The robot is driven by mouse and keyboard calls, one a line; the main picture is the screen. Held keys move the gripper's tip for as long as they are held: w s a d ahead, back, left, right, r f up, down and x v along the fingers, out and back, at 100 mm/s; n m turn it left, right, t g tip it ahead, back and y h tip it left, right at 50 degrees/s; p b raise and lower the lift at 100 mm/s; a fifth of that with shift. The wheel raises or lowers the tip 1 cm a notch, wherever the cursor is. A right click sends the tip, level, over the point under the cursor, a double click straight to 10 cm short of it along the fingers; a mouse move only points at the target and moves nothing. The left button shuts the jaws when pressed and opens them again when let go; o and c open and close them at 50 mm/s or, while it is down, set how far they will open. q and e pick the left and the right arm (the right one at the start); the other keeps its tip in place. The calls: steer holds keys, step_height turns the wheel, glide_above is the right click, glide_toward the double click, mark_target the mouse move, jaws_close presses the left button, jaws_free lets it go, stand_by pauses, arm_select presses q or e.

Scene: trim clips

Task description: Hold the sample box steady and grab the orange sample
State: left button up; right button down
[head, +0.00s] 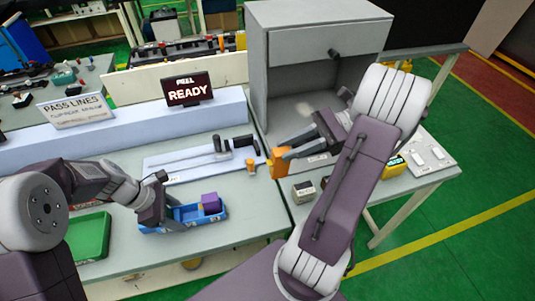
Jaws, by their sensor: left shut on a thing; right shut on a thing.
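The blue sample box (188,222) sits on the table at lower centre. A purple block (210,203) stands in its right part. My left gripper (168,220) is shut on the box's left part; its fingers hide some of the box's inside. My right gripper (285,153) is shut on the orange sample (277,163), up and to the right of the box. The sample is clear of the box and partly hidden by the fingers. I cannot tell its exact height over the table.
A green tray (91,237) lies left of the box. A pale fixture (180,166) with dark parts lies behind it, with a small orange piece (249,167) near its right end. A grey cabinet (315,50) stands behind my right gripper. A small box (303,191) stands at right.

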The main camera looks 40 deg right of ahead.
arm_select(q)
steer(key=o, duration=1.5)
steer(key=shift+c, duration=0.2)
steer(key=v, duration=1.2)
steer(key=shift+w, duration=0.1)
